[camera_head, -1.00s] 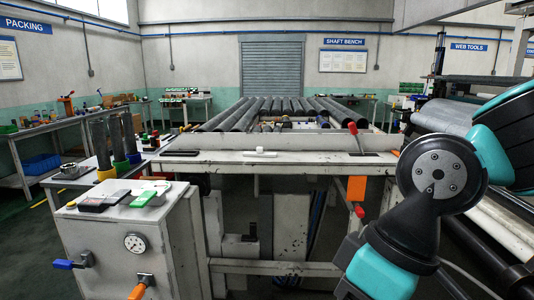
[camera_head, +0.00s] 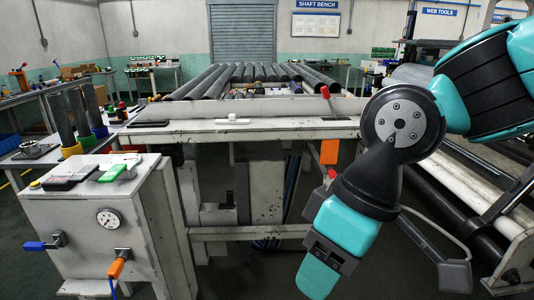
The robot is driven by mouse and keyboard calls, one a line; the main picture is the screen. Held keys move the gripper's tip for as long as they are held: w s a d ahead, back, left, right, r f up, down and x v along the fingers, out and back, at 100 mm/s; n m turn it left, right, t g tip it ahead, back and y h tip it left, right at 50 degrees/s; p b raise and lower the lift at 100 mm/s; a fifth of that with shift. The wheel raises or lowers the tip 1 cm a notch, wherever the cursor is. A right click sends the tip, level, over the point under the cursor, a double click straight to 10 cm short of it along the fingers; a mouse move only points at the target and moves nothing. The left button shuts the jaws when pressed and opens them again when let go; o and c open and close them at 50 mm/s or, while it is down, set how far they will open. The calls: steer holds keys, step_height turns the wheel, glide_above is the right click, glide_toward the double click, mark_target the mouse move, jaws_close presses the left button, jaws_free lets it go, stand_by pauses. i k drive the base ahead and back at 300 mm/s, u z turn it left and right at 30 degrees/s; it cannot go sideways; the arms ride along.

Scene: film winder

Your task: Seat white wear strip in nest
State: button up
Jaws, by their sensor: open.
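A small white strip (camera_head: 232,121) with a raised middle lies on the pale bench top (camera_head: 270,131), near its centre; I take it to be the wear strip. A dark flat recess or plate (camera_head: 148,123) is to its left on the same bench, and a thinner dark one (camera_head: 336,118) is to its right. I cannot tell which, if either, is the nest. My teal and black arm fills the right side, its lower part hanging in front of the bench. My gripper is not in view.
A grey cabinet (camera_head: 85,215) with a gauge, blue and orange handles stands front left. A red lever (camera_head: 327,99) and an orange block (camera_head: 329,152) are at the bench's right. Dark rollers (camera_head: 240,77) lie behind. Large machine rollers stand at right, close to my arm.

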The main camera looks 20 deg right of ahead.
mark_target(189, 115)
steer(key=z, duration=0.15)
steer(key=i, duration=2.2)
steer(key=u, duration=0.25)
